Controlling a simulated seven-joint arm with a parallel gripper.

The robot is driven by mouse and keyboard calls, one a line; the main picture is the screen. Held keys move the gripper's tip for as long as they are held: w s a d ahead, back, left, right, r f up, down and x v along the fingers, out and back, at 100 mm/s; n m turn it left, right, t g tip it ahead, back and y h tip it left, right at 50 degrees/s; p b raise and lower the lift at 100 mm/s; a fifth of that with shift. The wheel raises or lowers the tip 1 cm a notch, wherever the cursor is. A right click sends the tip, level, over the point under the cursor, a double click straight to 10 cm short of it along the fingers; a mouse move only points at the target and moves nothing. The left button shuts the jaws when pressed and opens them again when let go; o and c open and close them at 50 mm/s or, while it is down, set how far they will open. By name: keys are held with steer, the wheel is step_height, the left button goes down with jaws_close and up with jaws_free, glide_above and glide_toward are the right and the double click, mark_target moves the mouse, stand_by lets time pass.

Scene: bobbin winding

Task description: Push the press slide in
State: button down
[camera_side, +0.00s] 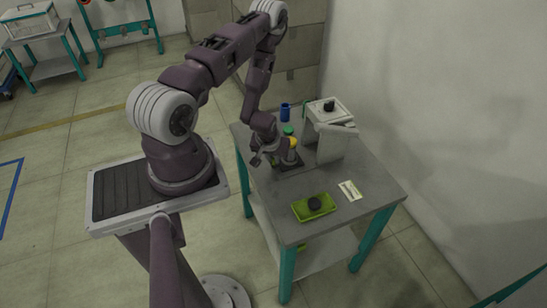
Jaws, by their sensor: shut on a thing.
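In the side view a pale grey, block-like machine (331,143) stands at the back of the table, with a black knob (329,105) on top and an arm-like part sticking out to the right. It may be the press; I cannot clearly make out a slide on it. My gripper (284,158) is low over the table, left of this machine and apart from its body. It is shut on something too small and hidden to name. A yellow round part (293,142) and a green one (289,130) show right beside it, above a dark plate (290,162) on the table.
A blue cup (285,112) stands at the table's back left. A green tray (300,214) with a black disc (314,204) lies at the front, with a pale card (350,190) to its right. The grey tabletop (349,222) is bare around them. A wall rises behind at right.

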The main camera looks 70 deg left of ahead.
mark_target(296, 158)
steer(key=shift+w, duration=0.15)
steer(key=w, duration=0.8)
steer(key=c, duration=1.5)
jaws_free()
steer(key=shift+o, duration=0.2)
steer(key=v, duration=0.3)
steer(key=shift+r, duration=0.1)
steer(key=s+d, duration=0.2)
steer(key=d, duration=0.1)
steer(key=s+d, duration=0.2)
steer(key=d, duration=0.1)
steer(key=s+d, duration=0.3)
steer(key=shift+d, duration=0.35)
